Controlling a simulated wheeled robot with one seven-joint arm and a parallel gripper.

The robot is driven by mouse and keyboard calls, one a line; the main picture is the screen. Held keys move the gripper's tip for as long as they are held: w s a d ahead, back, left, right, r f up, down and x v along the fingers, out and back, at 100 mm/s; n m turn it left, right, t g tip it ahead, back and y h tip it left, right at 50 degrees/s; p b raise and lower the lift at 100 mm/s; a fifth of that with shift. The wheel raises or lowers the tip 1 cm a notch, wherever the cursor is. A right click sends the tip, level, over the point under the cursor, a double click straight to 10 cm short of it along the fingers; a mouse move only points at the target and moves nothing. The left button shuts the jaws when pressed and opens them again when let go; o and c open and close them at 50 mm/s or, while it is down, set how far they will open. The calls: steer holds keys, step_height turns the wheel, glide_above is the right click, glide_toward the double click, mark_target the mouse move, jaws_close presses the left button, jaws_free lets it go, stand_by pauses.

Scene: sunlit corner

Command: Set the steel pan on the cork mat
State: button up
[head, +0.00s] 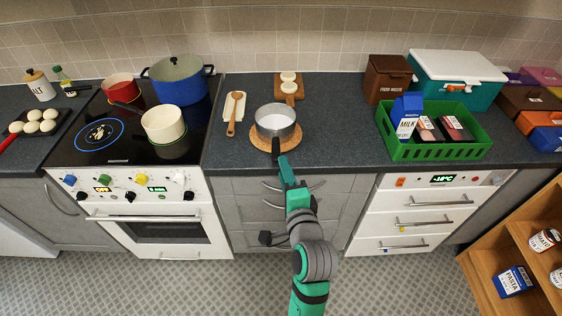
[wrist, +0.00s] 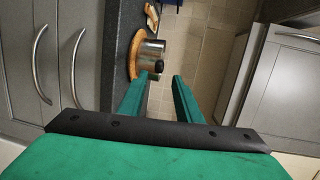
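The steel pan (head: 275,121) stands upright on the round cork mat (head: 292,143) on the counter, with the mat's edge showing around it. The pan's dark handle (head: 276,149) points toward the counter's front edge. In the wrist view, the pan (wrist: 151,51) rests on the mat (wrist: 135,52), and the handle's end (wrist: 159,66) faces me. My gripper (head: 285,165) is just in front of the handle's end at the counter edge. In the wrist view, my gripper (wrist: 160,82) is open, with nothing gripped between its fingers. The left fingertip is close to the handle's end; I cannot tell if they touch.
A stove (head: 104,139) with several pots is on the left. A wooden spoon on a white rest (head: 240,107) and a wooden board (head: 289,93) lie near the pan. A green crate (head: 433,151) stands to the right. Drawer handles are below my gripper.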

steer(key=s+f+n+h, duration=0.3)
steer(key=s+f+n, duration=0.4)
steer(key=s+f, duration=0.95)
steer(key=s+a+n, duration=0.2)
steer(key=s+n, duration=0.6)
steer(key=s, duration=1.2)
steer(key=shift+s+r+n+g, duration=0.2)
steer(key=shift+s+n+g, duration=0.1)
steer(key=shift+s+n, duration=0.1)
steer(key=shift+a, duration=0.2)
